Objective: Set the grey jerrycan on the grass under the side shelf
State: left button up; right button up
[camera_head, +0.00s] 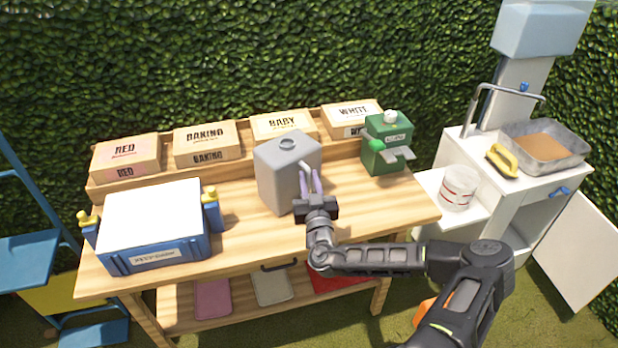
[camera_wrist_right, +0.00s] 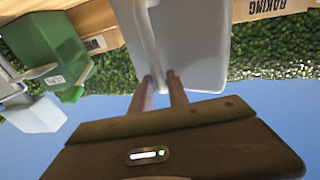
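The grey jerrycan (camera_head: 275,180) stands upright at the middle of the wooden table and also fills the top of the right wrist view (camera_wrist_right: 195,45). My right gripper (camera_head: 310,182) reaches it from the front right. In the right wrist view its two fingers (camera_wrist_right: 160,85) are close together on either side of the jerrycan's handle and look shut on it. The white side shelf (camera_head: 431,187) juts left from the white cart and bears a white bucket (camera_head: 460,188). The grass (camera_head: 412,262) below it is partly hidden by the table and my arm. My left gripper is out of view.
The green canister (camera_head: 385,150) stands right of the jerrycan. A blue crate (camera_head: 155,256) sits at the left of the table (camera_head: 245,243), and labelled boxes (camera_head: 283,123) line its back. A tray (camera_head: 572,165) and yellow-handled tool (camera_head: 500,160) lie on the cart.

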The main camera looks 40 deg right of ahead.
jog(key=o, duration=0.3)
jog(key=shift+r, duration=0.1)
jog(key=b+v, duration=0.2)
jog(key=v, duration=1)
jog(key=shift+c, duration=0.4)
